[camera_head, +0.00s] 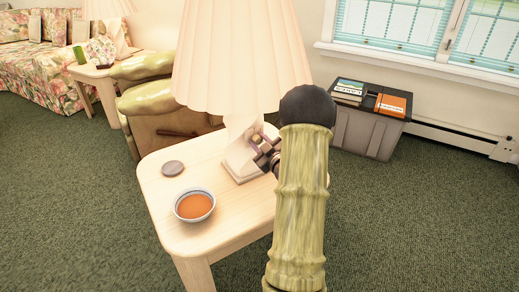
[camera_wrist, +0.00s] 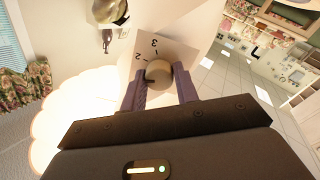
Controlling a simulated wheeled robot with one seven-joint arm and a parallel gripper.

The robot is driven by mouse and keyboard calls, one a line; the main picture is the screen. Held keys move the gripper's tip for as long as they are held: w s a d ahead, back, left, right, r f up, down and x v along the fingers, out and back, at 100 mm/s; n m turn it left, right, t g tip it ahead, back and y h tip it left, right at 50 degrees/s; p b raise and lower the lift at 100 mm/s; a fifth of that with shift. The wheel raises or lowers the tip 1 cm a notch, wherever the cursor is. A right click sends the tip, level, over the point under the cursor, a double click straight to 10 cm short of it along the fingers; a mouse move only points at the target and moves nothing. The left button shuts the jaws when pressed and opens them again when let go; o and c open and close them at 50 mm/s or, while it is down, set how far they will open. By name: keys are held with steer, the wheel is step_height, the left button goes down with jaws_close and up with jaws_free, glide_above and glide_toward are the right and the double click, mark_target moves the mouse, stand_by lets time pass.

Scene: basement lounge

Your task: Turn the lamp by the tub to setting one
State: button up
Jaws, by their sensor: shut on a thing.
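A lamp with a pleated cream shade (camera_head: 243,55) and a pale twisted base (camera_head: 240,157) stands on a light wood side table, to the left of the grey tub (camera_head: 362,133). In the wrist view, a round tan knob (camera_wrist: 160,71) sits on a pale plate (camera_wrist: 178,38) marked 2 and 3. A dark mark shows on the knob's lower left side; no 1 is readable. My gripper (camera_head: 264,150) reaches the base from the right. In the wrist view my gripper (camera_wrist: 159,84) is shut on the knob, one finger on each side.
The side table (camera_head: 229,231) also holds a bowl of orange-brown liquid (camera_head: 194,205) and a dark round disc (camera_head: 173,168). Books (camera_head: 390,105) lie on the tub. A second lamp (camera_head: 108,10), a green-cushioned chair (camera_head: 148,98) and a floral sofa (camera_head: 40,65) stand behind. Carpet is clear at right.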

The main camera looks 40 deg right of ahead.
steer(key=n+b, duration=0.3)
steer(key=shift+f, duration=0.2)
steer(key=shift+r+n+b, duration=0.1)
steer(key=shift+n+b, duration=0.3)
steer(key=shift+n, duration=0.1)
steer(key=o, duration=1)
steer(key=shift+r, duration=0.1)
steer(key=shift+s, duration=0.15)
steer(key=s, duration=0.5)
steer(key=s+a+p, duration=0.1)
steer(key=s, duration=0.5)
steer(key=s+a+p, duration=0.1)
steer(key=s, duration=0.5)
steer(key=shift+a+f, duration=0.25)
steer(key=shift+f, duration=0.1)
